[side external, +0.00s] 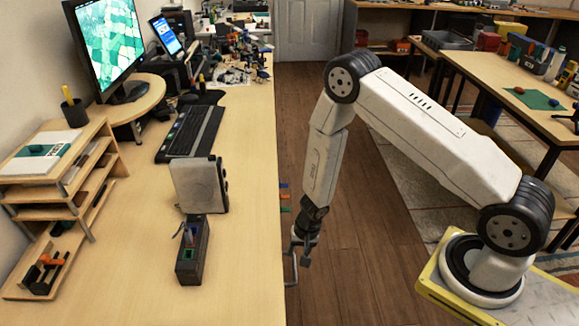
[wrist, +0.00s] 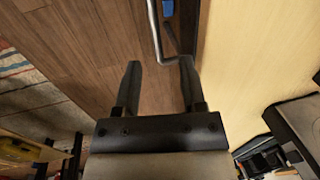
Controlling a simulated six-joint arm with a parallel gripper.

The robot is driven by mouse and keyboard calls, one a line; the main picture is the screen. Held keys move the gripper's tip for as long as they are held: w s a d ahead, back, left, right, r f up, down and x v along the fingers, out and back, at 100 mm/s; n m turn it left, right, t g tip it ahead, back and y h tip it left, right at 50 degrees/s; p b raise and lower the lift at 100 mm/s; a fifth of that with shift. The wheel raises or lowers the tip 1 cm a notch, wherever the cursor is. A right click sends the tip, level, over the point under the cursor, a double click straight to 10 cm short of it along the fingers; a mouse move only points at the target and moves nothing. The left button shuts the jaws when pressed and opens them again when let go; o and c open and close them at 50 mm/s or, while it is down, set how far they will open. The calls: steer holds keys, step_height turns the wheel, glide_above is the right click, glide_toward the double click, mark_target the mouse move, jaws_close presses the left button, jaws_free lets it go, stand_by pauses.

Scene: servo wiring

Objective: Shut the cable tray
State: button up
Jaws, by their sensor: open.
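What looks like the cable tray is a thin grey metal rod frame (side external: 291,268) sticking out past the right edge of the desk; most of it is hidden under the desktop. In the wrist view its bent rod (wrist: 156,32) runs down from the top and turns right toward the right fingertip. I cannot tell whether it touches that finger. My gripper (side external: 303,243) points down beside the desk edge, close to the rod. In the wrist view my gripper (wrist: 160,64) has its two fingers spread apart, with nothing held between them.
On the desk (side external: 245,170) stand a dark open box (side external: 191,265) with a green part inside and an upright grey panel (side external: 199,186) behind it. Small coloured pieces (side external: 284,197) show at the desk edge. A keyboard (side external: 189,133) lies farther back. Wooden floor is clear beside the desk.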

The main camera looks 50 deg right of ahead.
steer(key=shift+s+d+r, duration=0.1)
steer(key=shift+r, duration=0.65)
step_height(320, 180, up, 15)
steer(key=d+n+t+h, duration=0.2)
steer(key=d+n, duration=0.1)
steer(key=n, duration=0.1)
steer(key=s+a+r+n, duration=0.1)
steer(key=s+r+n, duration=0.1)
steer(key=s+r, duration=0.3)
steer(key=s+a+r+n+g, duration=0.1)
steer(key=s+r+n, duration=0.2)
steer(key=s+r, duration=0.2)
steer(key=shift+a+r, duration=0.3)
steer(key=shift+r, duration=0.25)
stand_by(0.7)
